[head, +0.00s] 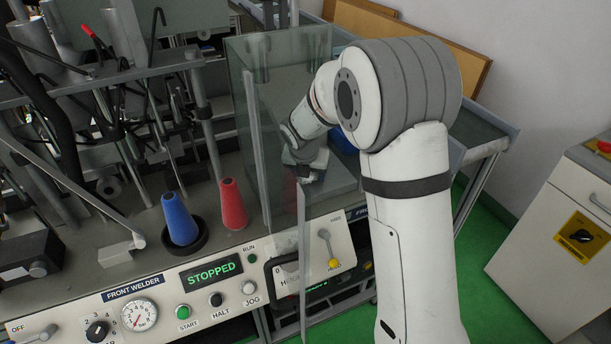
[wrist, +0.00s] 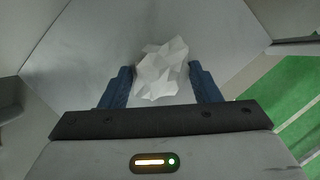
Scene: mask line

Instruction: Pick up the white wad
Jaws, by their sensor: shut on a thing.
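The white wad (wrist: 160,70) is a crumpled, faceted lump in the middle of the wrist view, between the two blue fingers of my gripper (wrist: 163,84). My gripper is shut on it. In the head view my gripper (head: 306,170) points down behind the clear guard panel, above a grey surface. The wad cannot be made out in the head view. From the wrist view I cannot tell whether the wad touches the grey surface below.
Transparent guard panels (head: 262,110) stand close to my arm. A red cone (head: 233,205) and a blue cone (head: 179,220) stand to the left. The control panel (head: 190,290) reads STOPPED. Green floor (head: 500,290) is open to the right, before a white cabinet (head: 550,240).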

